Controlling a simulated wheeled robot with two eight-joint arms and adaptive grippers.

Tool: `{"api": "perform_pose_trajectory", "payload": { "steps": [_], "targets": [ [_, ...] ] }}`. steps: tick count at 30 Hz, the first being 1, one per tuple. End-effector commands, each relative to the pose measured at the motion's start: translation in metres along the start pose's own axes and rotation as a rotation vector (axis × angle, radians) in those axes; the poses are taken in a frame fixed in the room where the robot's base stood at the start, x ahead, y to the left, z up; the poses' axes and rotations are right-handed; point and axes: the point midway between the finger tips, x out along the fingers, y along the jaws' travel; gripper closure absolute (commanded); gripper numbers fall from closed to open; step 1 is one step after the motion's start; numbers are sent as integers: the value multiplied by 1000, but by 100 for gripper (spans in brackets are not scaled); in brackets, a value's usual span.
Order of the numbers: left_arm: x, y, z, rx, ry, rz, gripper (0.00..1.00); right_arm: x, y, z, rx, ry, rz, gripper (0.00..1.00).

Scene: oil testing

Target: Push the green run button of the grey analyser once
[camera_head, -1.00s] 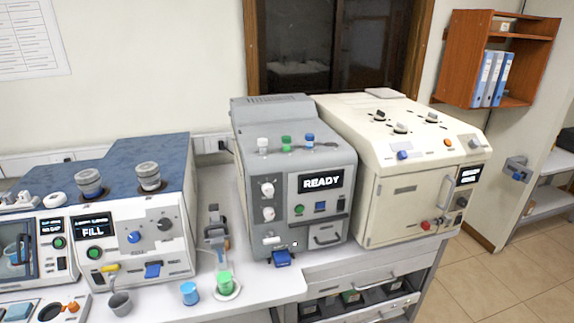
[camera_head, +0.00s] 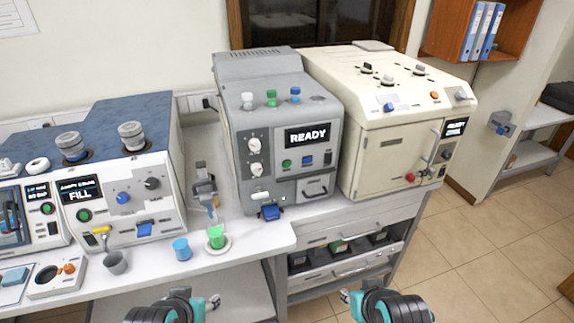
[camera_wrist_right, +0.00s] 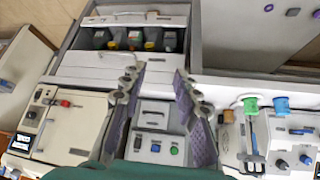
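The grey analyser (camera_head: 230,125) stands on the bench in the middle of the head view. Its screen reads READY. The round green run button (camera_head: 286,163) is on its front below the screen, left of a blue button (camera_head: 308,161). In the right wrist view the scene is upside down. There the green button (camera_wrist_right: 174,151) shows near the lower edge beside the blue one. My right gripper (camera_wrist_right: 157,76) is open and empty, its two fingers apart and the analyser front visible between them. No contact with the button shows.
A cream machine (camera_head: 395,160) stands close on the right of the analyser. A white machine (camera_head: 110,205) with a FILL screen is at left. A blue cup (camera_head: 181,249) and a green cup (camera_head: 216,237) stand near the bench's front edge. Drawers (camera_head: 345,265) lie below.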

Motion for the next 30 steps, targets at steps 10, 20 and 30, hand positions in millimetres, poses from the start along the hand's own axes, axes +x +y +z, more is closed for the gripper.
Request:
{"api": "perform_pose_trajectory", "payload": {
  "steps": [10, 20, 30],
  "targets": [
    [0, 0, 0, 0, 0, 0, 51, 0, 0, 0, 0, 0, 0, 96],
    [0, 0, 0, 0, 0, 0, 51, 0, 0, 0, 0, 0, 0, 100],
    [0, 0, 0, 0, 0, 0, 51, 0, 0, 0, 0, 0, 0, 100]
  ]
}}
